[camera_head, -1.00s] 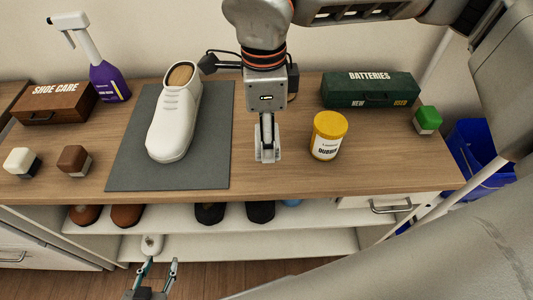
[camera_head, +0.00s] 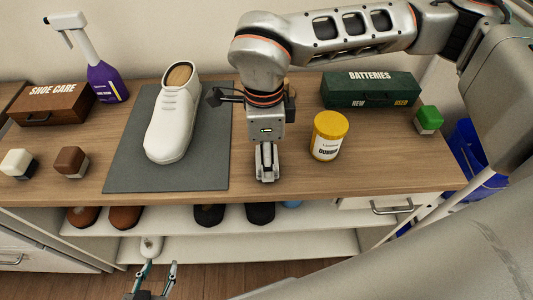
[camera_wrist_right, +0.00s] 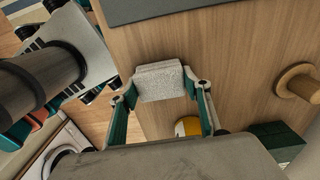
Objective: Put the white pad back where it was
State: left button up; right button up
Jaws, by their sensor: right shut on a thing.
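The white pad (camera_wrist_right: 160,82), a pale speckled block, is held between the two fingers of my right gripper (camera_wrist_right: 163,90) in the right wrist view. In the head view my right gripper (camera_head: 266,175) points down over the wooden counter, between the grey mat and the yellow jar; the pad cannot be made out there. I cannot tell whether the pad touches the counter. My left gripper (camera_head: 156,270) is open and empty, low in front of the shelves.
A white shoe (camera_head: 173,120) stands on the grey mat (camera_head: 205,150). A yellow-lidded jar (camera_head: 328,136) is right of my right gripper. A green batteries box (camera_head: 370,90), shoe care box (camera_head: 52,102), purple spray bottle (camera_head: 106,82) and small two-tone blocks (camera_head: 71,162) surround. Shoes fill the shelf below.

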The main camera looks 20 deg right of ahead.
jog(key=o, duration=1)
jog(key=shift+r, duration=0.25)
jog(key=shift+w+a+r+p, duration=0.1)
jog(key=shift+r+p, duration=0.15)
jog(key=shift+r, duration=2.7)
jog(key=shift+a+r+p, duration=0.1)
jog(key=shift+r+p, duration=0.15)
jog(key=shift+r, duration=2.7)
jog(key=shift+d, duration=0.1)
